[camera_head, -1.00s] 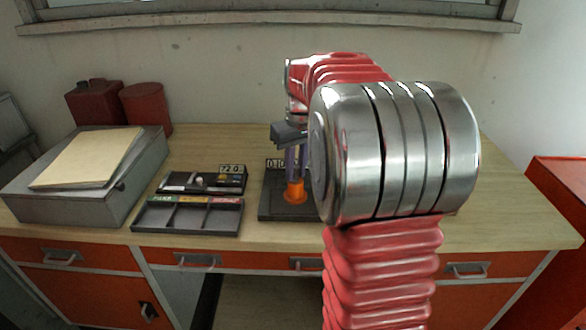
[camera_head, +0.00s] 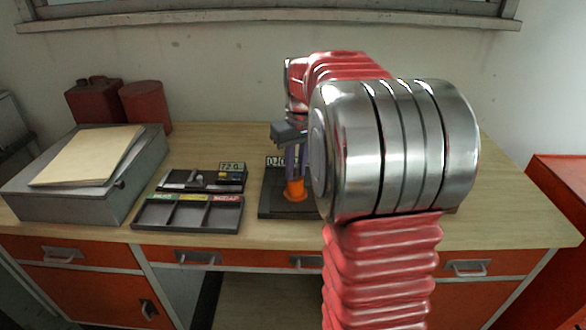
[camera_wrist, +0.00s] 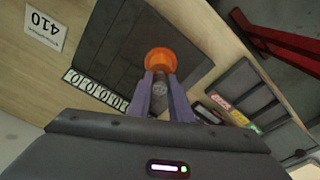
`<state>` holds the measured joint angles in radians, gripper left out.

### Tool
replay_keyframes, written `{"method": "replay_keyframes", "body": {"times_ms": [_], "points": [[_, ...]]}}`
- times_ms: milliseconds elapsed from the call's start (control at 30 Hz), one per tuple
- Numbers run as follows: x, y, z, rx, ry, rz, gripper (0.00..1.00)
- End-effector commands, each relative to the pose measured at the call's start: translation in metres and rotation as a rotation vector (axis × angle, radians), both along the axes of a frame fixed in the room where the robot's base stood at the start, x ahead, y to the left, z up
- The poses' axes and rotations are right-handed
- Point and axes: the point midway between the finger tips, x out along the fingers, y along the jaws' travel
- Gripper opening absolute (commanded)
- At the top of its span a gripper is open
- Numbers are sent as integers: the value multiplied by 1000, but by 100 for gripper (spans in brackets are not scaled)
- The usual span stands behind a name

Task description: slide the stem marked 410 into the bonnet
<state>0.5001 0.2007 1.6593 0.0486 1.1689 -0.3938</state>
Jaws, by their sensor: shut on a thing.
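My gripper (camera_wrist: 161,98) has two purple-grey fingers, shut on a dark grey round stem (camera_wrist: 159,84). The stem points toward the orange bonnet (camera_wrist: 161,60), which stands on a dark base plate (camera_wrist: 128,40). In the head view the fingers (camera_head: 293,158) are directly above the orange bonnet (camera_head: 295,190). The stem's far end meets the orange ring in the wrist view; I cannot tell whether it is inside. No number is readable on the stem.
A strip of number tiles (camera_wrist: 96,90) is beside the base plate. To the left are a compartment tray (camera_head: 187,214) with coloured labels and a small dark tray marked 720 (camera_head: 203,178). A grey box (camera_head: 85,180) stands further left. The bench right of my arm is clear.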

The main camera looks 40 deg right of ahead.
Motion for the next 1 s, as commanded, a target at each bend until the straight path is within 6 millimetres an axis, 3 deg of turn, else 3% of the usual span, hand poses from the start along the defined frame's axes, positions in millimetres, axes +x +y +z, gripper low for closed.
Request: {"method": "replay_keyframes", "body": {"times_ms": [133,167,467,767,1000], "points": [[0,0,0,0,0,0,0],[0,0,0,0,0,0,19],[0,0,0,0,0,0,40],[0,0,1,0,0,0,40],[-2,0,22,-1,-2,0,40]]}}
